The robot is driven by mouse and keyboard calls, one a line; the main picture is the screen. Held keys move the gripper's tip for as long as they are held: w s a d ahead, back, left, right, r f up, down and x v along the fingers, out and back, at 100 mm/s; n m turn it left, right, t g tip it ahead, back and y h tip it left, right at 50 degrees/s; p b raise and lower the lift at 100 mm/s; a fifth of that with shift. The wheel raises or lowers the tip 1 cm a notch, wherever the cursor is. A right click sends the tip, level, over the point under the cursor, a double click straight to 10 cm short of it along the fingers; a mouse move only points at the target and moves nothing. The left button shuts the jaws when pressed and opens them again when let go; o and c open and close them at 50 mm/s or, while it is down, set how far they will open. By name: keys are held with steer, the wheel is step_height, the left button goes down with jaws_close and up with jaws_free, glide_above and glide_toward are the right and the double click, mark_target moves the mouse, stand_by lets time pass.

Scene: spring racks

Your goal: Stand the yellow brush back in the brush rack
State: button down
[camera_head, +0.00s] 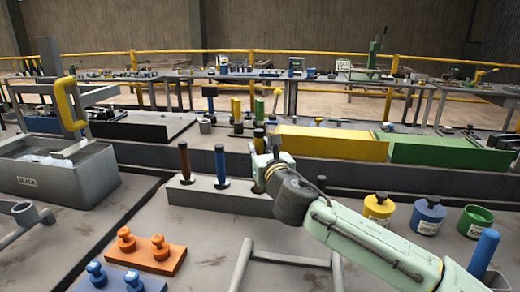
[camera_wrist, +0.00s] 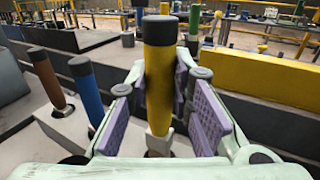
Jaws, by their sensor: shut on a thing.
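The yellow brush (camera_wrist: 160,90) stands roughly upright between the purple pads of my gripper (camera_wrist: 178,105), which is shut on it. Its black cap points up, and its pale lower end is at the right part of the rack, over or in a dark hole; I cannot tell how deep it sits. The grey brush rack (camera_head: 215,198) lies at the middle in the head view. A brown brush (camera_head: 184,160) and a blue brush (camera_head: 221,165) stand in it, left of my gripper (camera_head: 262,160). In the head view my gripper mostly hides the yellow brush.
A grey bin (camera_head: 60,178) is at the left, with an orange pegged block (camera_head: 150,258) in front. Yellow (camera_head: 379,208), blue (camera_head: 428,215) and green (camera_head: 475,221) pots stand right of my arm. Long yellow (camera_head: 330,145) and green (camera_head: 440,153) boxes lie behind the rack.

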steer(key=shift+f+b, duration=2.05)
steer(key=shift+f, duration=0.6)
steer(key=c, duration=1.3)
jaws_free()
steer(key=shift+c, duration=0.2)
steer(key=o, duration=0.5)
steer(key=shift+r, duration=0.15)
steer(key=shift+r+p, duration=2.9)
steer(key=shift+r, duration=0.55)
steer(key=shift+f, duration=0.1)
